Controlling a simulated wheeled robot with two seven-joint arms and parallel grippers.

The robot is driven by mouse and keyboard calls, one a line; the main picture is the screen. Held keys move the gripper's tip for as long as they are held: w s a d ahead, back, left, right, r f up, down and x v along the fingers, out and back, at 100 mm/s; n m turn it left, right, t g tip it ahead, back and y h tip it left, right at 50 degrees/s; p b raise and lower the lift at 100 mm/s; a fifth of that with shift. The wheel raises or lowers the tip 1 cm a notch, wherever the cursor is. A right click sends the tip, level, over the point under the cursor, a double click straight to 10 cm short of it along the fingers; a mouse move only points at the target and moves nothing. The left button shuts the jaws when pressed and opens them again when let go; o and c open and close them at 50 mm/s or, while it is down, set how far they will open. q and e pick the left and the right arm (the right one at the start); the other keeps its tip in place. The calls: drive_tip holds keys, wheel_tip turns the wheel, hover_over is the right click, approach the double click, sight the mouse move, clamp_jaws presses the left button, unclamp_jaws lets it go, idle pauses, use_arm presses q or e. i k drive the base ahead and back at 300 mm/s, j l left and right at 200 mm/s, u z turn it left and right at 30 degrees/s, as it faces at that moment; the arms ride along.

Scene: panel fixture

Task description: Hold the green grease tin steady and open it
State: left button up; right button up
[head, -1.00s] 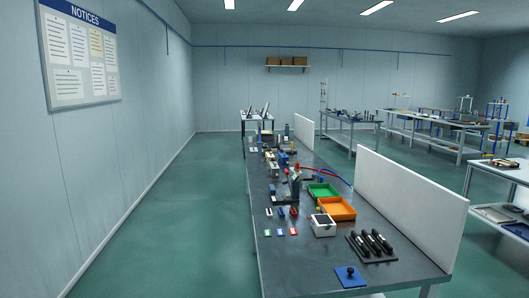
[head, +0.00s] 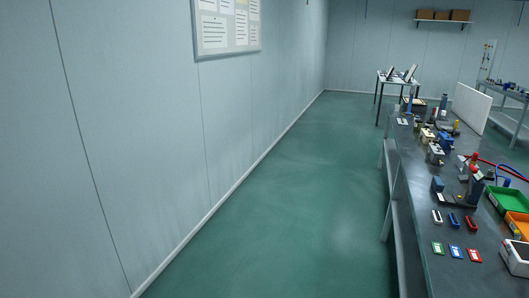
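I cannot make out a green grease tin in the head view. Green things that show are an open green tray (head: 508,200) at the right edge and a small flat green piece (head: 437,248) on the near part of the bench. Neither looks like a tin. Small items farther back on the bench are too small to tell apart. Neither of my grippers is in view.
A long dark bench (head: 430,204) runs along the right, crowded with small parts and fixtures. An orange tray (head: 518,226) and a white box (head: 515,258) are cut by the right edge. Open green floor (head: 290,215) lies between the bench and the left wall (head: 110,120).

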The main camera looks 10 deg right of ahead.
sight(418, 127)
drive_tip(key=i+z, duration=0.1)
drive_tip(key=i, duration=0.45)
drive_tip(key=i+j+z, duration=0.15)
drive_tip(key=i, duration=0.35)
drive_tip(key=i+j+z, duration=0.1)
drive_tip(key=i, duration=0.45)
drive_tip(key=i+l+z, duration=0.15)
drive_tip(key=i+z, duration=0.15)
drive_tip(key=i, duration=0.9)
drive_tip(key=i+j+z, duration=0.1)
drive_tip(key=i+z, duration=0.15)
drive_tip(key=i, duration=1)
drive_tip(key=i+z, duration=0.1)
drive_tip(key=i, duration=0.65)
drive_tip(key=i+j+z, duration=0.15)
drive_tip(key=i, duration=0.6)
